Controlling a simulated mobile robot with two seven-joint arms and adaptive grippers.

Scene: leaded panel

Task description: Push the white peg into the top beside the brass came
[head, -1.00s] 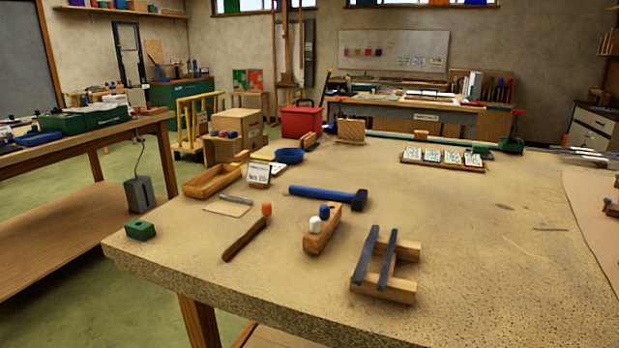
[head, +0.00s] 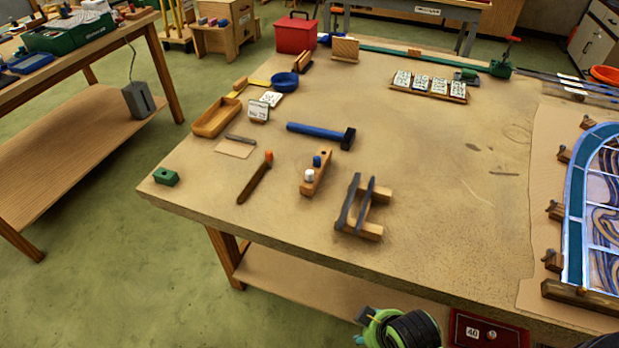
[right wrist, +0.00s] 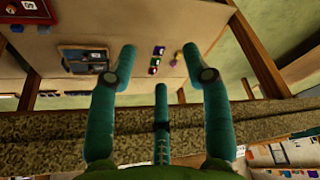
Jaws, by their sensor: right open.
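The white peg (head: 309,175) stands in a wooden block (head: 321,180) on the workbench, with a blue peg (head: 317,161) beside it. An arched leaded panel (head: 600,205) lies at the right edge of the head view, partly cut off. I cannot make out the brass came. My right gripper (right wrist: 160,62) shows in the right wrist view with its teal fingers spread and nothing between them. The bench's speckled edge lies behind the fingers. My left gripper is not in view.
Near the block are a blue-handled hammer (head: 320,132), an orange-tipped wooden tool (head: 256,178) and a wooden stand with two dark bars (head: 362,210). A wooden tray (head: 215,117) lies left. Wooden blocks (head: 552,260) edge the panel. The bench between stand and panel is mostly clear.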

